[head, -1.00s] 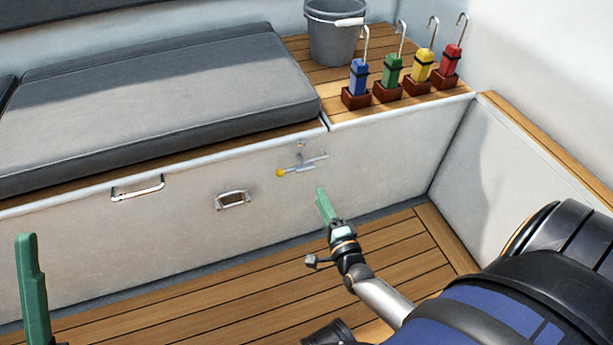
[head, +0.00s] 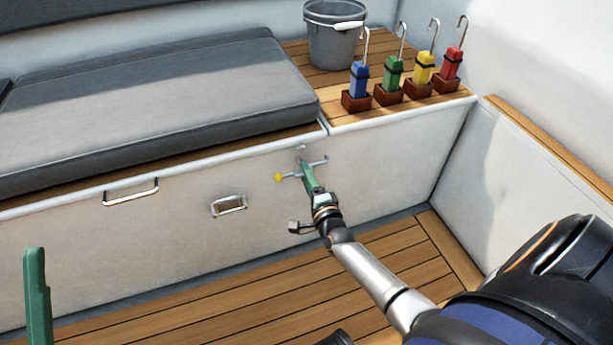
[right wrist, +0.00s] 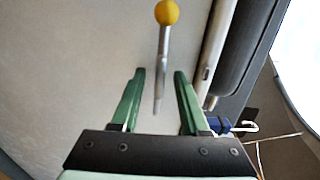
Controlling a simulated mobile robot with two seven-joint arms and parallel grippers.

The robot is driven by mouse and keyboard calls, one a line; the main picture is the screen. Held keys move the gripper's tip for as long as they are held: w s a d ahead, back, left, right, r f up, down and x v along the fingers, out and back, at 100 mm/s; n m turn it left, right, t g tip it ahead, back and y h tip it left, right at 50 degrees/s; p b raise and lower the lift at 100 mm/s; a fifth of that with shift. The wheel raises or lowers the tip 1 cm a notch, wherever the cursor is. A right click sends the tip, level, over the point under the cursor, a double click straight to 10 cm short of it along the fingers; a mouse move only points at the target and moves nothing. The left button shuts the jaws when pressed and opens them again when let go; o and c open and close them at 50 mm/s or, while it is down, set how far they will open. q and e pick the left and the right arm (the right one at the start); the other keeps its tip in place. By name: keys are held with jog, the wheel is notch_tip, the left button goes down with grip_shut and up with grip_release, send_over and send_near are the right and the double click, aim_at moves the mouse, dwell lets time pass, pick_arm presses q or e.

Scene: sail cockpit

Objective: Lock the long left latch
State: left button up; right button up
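The latch with a long metal bar and a yellow knob (head: 278,177) is on the pale front panel of the locker, below the seat corner. In the right wrist view its bar (right wrist: 163,60) runs between my fingers, with the knob beyond the fingertips. My right gripper (head: 304,164) is open at the latch, green fingers one on each side of the bar; I cannot tell whether they touch it. The fingers hide part of the latch in the head view. One green finger of my left gripper (head: 37,290) shows at the lower left; its opening is not visible.
A metal handle (head: 131,192) and a smaller recessed pull (head: 229,206) are on the panel to the left. Grey cushions (head: 170,105) lie above. A bucket (head: 334,38) and several coloured hooked handles stand at the right. The plank floor (head: 180,310) is clear.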

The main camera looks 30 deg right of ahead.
grip_shut()
dwell(1.3)
